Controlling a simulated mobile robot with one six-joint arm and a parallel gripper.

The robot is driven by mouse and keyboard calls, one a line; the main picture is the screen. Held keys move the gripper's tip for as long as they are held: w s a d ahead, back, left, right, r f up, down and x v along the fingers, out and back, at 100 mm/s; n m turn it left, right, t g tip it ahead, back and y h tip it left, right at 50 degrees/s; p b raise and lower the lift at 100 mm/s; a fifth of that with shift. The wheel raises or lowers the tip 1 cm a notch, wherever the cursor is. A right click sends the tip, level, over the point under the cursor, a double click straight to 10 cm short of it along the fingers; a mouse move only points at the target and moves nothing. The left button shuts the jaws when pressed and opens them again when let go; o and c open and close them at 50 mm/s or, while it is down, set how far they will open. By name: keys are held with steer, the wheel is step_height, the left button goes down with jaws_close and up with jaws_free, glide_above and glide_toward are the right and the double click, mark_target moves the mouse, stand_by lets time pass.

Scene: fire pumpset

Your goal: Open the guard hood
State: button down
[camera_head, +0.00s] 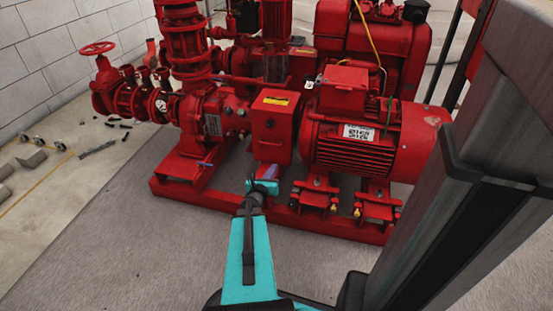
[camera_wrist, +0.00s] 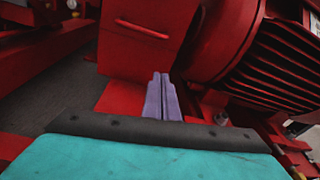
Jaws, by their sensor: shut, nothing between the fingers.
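The guard hood (camera_head: 272,128) is a red box with a yellow label on top, between the pump and the motor in the head view. It looks closed. In the wrist view its front face (camera_wrist: 138,50) fills the upper middle, with a thin red bar handle (camera_wrist: 142,29) across it. My gripper (camera_head: 272,170) has purple fingers and is in front of the hood's lower part. In the wrist view the fingers (camera_wrist: 162,78) are pressed together, empty, and point at the lower front of the hood, below the handle. Whether they touch it I cannot tell.
The red finned motor (camera_head: 350,145) stands right of the hood and the red pump (camera_head: 212,115) left of it. All sit on a red base frame (camera_head: 330,225). Grey floor (camera_head: 110,235) in front is clear. Small loose parts (camera_head: 35,158) lie at the far left.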

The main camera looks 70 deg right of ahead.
steer(key=shift+d+f+b, duration=0.25)
steer(key=shift+d+b, duration=0.15)
steer(key=shift+d, duration=1.25)
steer(key=shift+d+f+b, duration=0.3)
steer(key=shift+d+b, duration=0.05)
steer(key=shift+d, duration=1.3)
steer(key=shift+d+f+b, duration=0.25)
steer(key=shift+d+b, duration=0.15)
steer(key=shift+d, duration=1.25)
steer(key=r, duration=0.2)
steer(key=a+r, duration=0.1)
steer(key=r, duration=0.1)
steer(key=shift+w, duration=0.35)
steer(key=shift+r, duration=0.2)
